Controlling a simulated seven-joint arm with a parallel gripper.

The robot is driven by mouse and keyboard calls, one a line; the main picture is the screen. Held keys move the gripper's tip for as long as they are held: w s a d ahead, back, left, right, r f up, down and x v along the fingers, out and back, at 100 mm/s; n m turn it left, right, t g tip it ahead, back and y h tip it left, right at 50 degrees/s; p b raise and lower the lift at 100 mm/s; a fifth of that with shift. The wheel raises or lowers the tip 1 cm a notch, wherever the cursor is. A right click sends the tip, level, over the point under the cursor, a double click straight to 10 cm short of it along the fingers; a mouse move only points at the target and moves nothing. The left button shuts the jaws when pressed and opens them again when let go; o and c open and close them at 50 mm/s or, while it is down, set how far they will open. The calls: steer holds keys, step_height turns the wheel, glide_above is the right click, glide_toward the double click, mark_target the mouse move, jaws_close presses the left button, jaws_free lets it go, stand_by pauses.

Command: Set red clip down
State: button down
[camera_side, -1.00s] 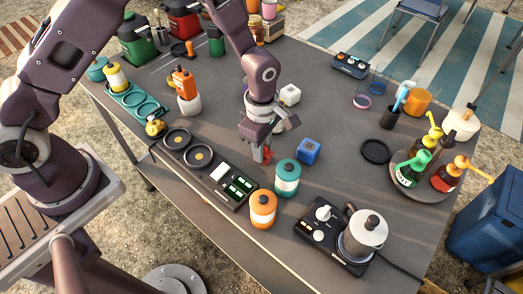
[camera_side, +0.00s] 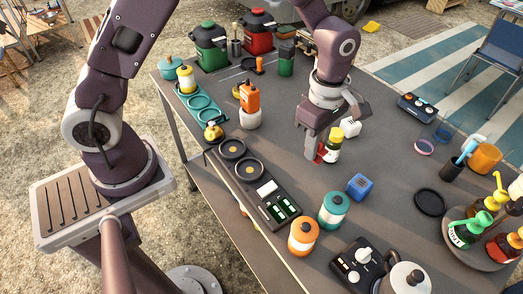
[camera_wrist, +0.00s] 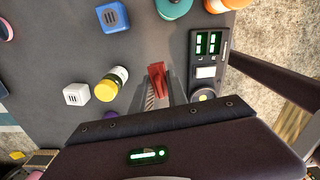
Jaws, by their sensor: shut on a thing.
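The red clip (camera_side: 319,157) is between the fingers of my gripper (camera_side: 312,150), low over the grey table (camera_side: 395,150) in the side view. In the wrist view the red clip (camera_wrist: 157,76) shows at the fingertips of my gripper (camera_wrist: 160,88). The jaws are shut on it, and the fingers hide part of it. I cannot tell whether the clip touches the table.
A white cube (camera_side: 350,127) stands behind the bottle, and a blue cube (camera_side: 360,187) is at front right. A teal jar (camera_side: 332,210) and an orange jar (camera_side: 303,236) stand toward the front. A black panel (camera_side: 268,203) lies left. The table between clip and panel is bare.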

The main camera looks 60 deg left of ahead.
steer(key=s+a+r+m, duration=0.1)
steer(key=s+a, duration=0.4)
steer(key=a, duration=0.4)
steer(key=s+a+r+m, duration=0.1)
steer(key=s+a, duration=0.4)
steer(key=a, duration=0.4)
steer(key=f, duration=0.9)
steer(key=shift+s+a+f, duration=0.25)
steer(key=shift+s+a, duration=0.1)
steer(key=shift+f, duration=0.1)
steer(key=shift+f, duration=0.1)
steer(key=c, duration=1.3)
jaws_free()
